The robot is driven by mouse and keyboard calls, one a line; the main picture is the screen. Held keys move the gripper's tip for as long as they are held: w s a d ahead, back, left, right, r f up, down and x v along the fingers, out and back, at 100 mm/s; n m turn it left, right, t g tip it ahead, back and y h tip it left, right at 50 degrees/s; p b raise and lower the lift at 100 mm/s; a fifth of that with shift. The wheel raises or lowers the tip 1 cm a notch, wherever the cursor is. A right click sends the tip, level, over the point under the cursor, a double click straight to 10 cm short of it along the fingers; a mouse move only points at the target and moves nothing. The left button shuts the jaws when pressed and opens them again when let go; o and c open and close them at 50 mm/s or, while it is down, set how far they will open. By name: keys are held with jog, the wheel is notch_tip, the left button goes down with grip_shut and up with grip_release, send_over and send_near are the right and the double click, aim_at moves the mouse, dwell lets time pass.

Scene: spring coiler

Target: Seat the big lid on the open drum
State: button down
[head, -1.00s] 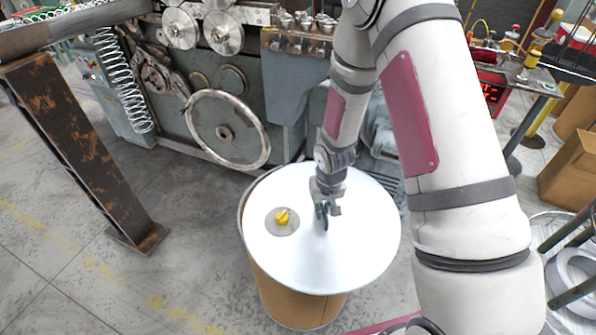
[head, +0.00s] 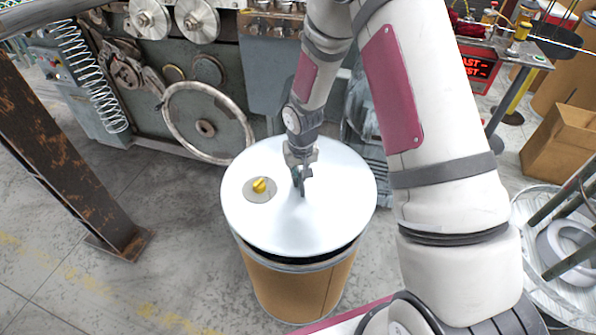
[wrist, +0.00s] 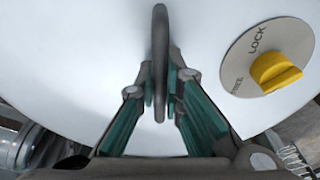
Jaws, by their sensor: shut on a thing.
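The big lid (head: 330,225) is a white disc over the open drum (head: 300,290), a brown drum with a metal rim. A dark gap shows between lid and rim at the front, so the lid looks raised or set back there. The drum's back rim is hidden. My gripper (head: 300,180) is shut on the lid's upright grey handle. In the wrist view my gripper (wrist: 161,92) has the handle (wrist: 160,50) between its fingers. A yellow knob (head: 260,185) on a round plate sits left of the handle; the wrist view shows "LOCK" on the plate (wrist: 240,62).
A grey machine with a handwheel (head: 205,128) stands behind the drum. A rusty steel post (head: 60,150) is at left. A cardboard box (head: 560,145) and a wire coil stand (head: 565,250) are at right. Floor (head: 150,270) is clear at front left.

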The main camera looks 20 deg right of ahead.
aim_at(299, 188)
jog(key=shift+f+b, duration=1.25)
jog(key=shift+f, duration=1.45)
jog(key=shift+s+f+b, duration=0.1)
jog(key=shift+b, duration=0.2)
jog(key=c, duration=1.1)
grip_release()
jog(key=shift+s, duration=0.1)
jog(key=shift+r+p, duration=3.2)
jog(key=shift+r, duration=2.8)
